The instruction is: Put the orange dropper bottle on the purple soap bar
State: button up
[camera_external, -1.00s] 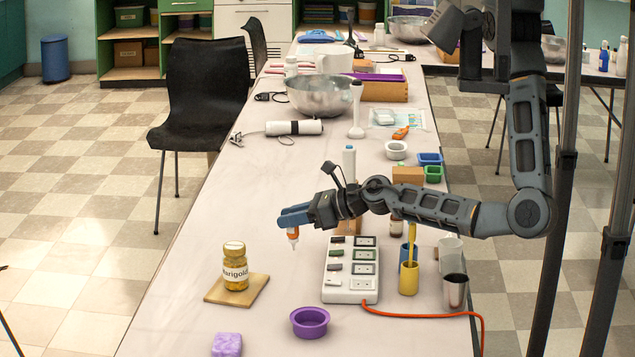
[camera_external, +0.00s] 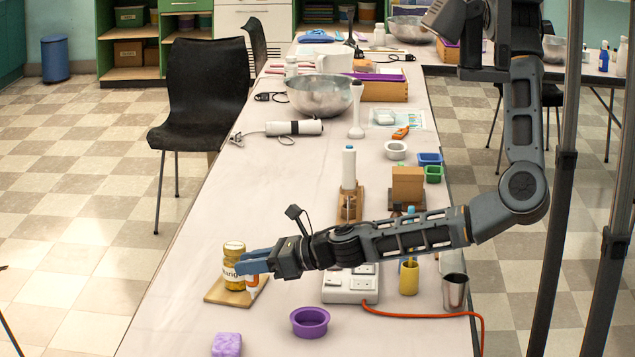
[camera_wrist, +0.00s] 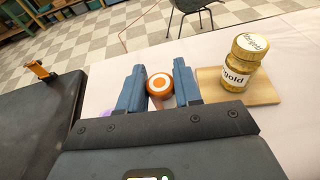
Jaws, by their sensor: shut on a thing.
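My gripper (camera_external: 254,264) is shut on the orange dropper bottle (camera_external: 252,283), which hangs below the fingers beside the marigold jar. In the wrist view the bottle's round orange top (camera_wrist: 159,86) with a white ring sits between the two blue fingers. The purple soap bar (camera_external: 227,344) lies on the table at the bottom edge of the outside view, nearer the camera than my gripper. In the wrist view a pale purple patch beside the left finger may be the soap, mostly hidden.
A marigold jar (camera_external: 232,265) stands on a wooden board (camera_external: 222,296) close to my fingers. A purple bowl (camera_external: 310,322) stands right of the soap. A white power strip (camera_external: 345,291) with an orange cord lies under my arm. The table between soap and board is clear.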

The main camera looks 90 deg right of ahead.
jog(key=w+a+r+h, duration=0.1)
jog(key=w+a+r, duration=0.3)
jog(key=a, duration=0.4)
jog(key=shift+m, duration=0.3)
notch_tip(320, 180, down, 8)
jog(key=b, duration=0.4)
jog(key=shift+w+a+b, duration=0.1)
jog(key=shift+a+b, duration=0.05)
jog(key=shift+b, duration=0.2)
jog(key=shift+f, duration=0.15)
jog(key=o, duration=1)
